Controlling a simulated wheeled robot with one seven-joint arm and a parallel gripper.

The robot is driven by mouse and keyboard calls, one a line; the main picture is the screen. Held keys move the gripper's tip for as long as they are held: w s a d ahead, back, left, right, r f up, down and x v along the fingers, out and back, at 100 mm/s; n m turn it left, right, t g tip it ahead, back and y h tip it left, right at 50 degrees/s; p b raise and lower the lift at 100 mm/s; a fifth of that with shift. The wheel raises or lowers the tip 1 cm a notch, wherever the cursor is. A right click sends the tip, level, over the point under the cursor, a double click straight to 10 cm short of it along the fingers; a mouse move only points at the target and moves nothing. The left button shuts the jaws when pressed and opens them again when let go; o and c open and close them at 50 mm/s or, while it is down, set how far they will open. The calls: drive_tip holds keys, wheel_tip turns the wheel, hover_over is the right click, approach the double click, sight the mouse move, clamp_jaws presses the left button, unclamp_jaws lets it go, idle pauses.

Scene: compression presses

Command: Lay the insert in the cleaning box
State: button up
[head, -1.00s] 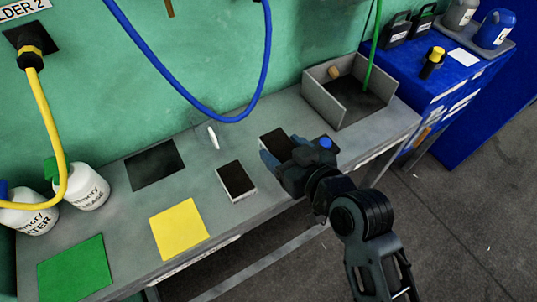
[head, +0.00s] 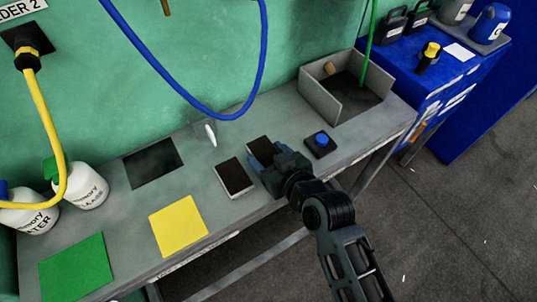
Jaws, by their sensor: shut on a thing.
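My gripper (head: 262,160) is shut on a dark-topped insert (head: 259,146) over the middle of the grey bench. The fingers hide part of this insert, and I cannot tell whether it touches the bench. A second dark-topped slab with a pale edge (head: 235,177) lies on the bench just left of my gripper. The cleaning box (head: 314,97) is a grey open-topped box with a dark floor at the bench's right end, to the right of and behind my gripper. A small tan object and a green hose show inside it.
A small black box with a blue button (head: 321,144) stands between my gripper and the cleaning box. A yellow pad (head: 178,225), a green pad (head: 76,267) and a black pad (head: 153,163) lie to the left. A blue hose (head: 262,60) hangs behind the bench.

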drive_tip(key=o, duration=1.3)
drive_tip(key=shift+f, duration=0.1)
drive_tip(key=shift+o, duration=0.2)
drive_tip(key=shift+r, duration=0.25)
drive_tip(key=v, duration=1.2)
drive_tip(key=shift+b, duration=0.45)
drive_tip(key=shift+f, duration=0.1)
